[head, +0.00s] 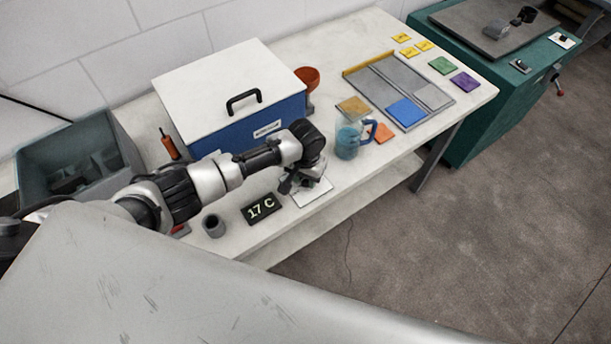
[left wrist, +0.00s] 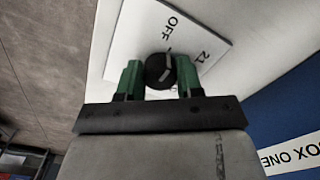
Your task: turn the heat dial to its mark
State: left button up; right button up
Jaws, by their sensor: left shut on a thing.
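The heat dial (left wrist: 160,69) is a round black knob with a pale pointer line, on a white plate (left wrist: 135,48) marked "OFF" and "21". In the head view the plate (head: 318,194) lies near the table's front edge, and the knob is mostly hidden by my gripper. My left gripper (left wrist: 159,78), with green fingers, is shut on the dial, one finger on each side. It also shows in the head view (head: 297,184), pointing down at the plate. A black display (head: 261,208) left of the plate reads "17 C". My right gripper is not in view.
A blue box (head: 234,134) with a white lid stands behind my left arm. A grey cup (head: 213,226) stands left of the display. A grey bin (head: 85,155) is at the left. Coloured tiles lie at the right.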

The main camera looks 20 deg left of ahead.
pick_arm(q)
jog(key=shift+m+p, duration=0.55)
jog(key=shift+m, duration=0.85)
jog(key=m, duration=0.2)
jog(key=shift+m+p, duration=0.3)
jog(key=m, duration=0.3)
jog(key=shift+a, duration=0.1)
jog(key=shift+w+m, duration=0.1)
jog(key=shift+m, duration=1.4)
jog(key=o, duration=0.9)
notch_tip(320, 180, up, 11)
jog(key=shift+f, duration=0.1)
